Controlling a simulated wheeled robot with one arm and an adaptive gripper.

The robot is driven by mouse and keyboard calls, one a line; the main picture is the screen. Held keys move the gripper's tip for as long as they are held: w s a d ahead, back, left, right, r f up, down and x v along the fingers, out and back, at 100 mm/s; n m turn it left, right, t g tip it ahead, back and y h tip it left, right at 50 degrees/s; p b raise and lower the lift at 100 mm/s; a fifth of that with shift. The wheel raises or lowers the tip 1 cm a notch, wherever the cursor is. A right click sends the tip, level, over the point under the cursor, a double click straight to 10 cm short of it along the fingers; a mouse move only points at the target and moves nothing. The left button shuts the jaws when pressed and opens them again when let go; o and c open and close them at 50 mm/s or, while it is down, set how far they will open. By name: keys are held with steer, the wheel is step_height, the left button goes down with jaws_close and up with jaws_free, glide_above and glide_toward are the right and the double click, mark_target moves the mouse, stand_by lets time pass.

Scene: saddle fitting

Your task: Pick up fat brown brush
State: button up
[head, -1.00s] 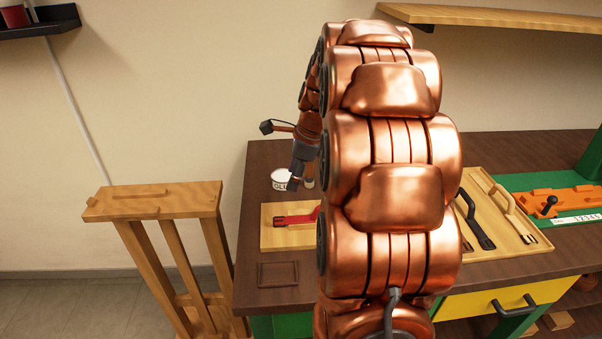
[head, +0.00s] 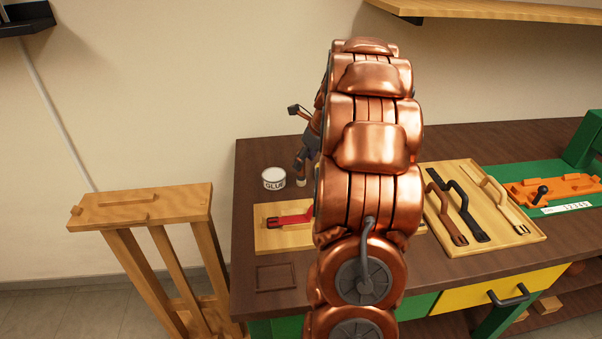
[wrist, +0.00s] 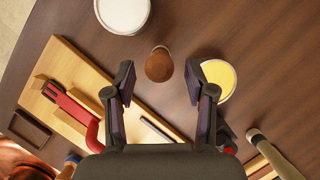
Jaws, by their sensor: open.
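The fat brown brush (wrist: 159,65) shows in the wrist view as a round brown upright thing seen from above, standing on the dark table. My gripper (wrist: 160,80) is open, with its fingertips on either side of the brush in the picture. No contact shows, and the height between the fingers and the brush is hard to judge. In the head view my gripper (head: 302,160) points down beside the glue can (head: 274,179), largely hidden by my arm.
The white glue can (wrist: 122,12) and a round yellow-topped container (wrist: 219,78) stand close by, the latter partly behind my right finger. A board with a red part (head: 290,219) lies in front. A tray with straps (head: 515,238) lies to the right.

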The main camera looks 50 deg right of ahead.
mark_target(301, 174)
steer(key=x, duration=0.3)
steer(key=shift+w+f+p, duration=0.1)
steer(key=shift+w+p, duration=0.05)
steer(key=shift+p, duration=0.15)
steer(key=shift+c, duration=0.2)
jaws_close()
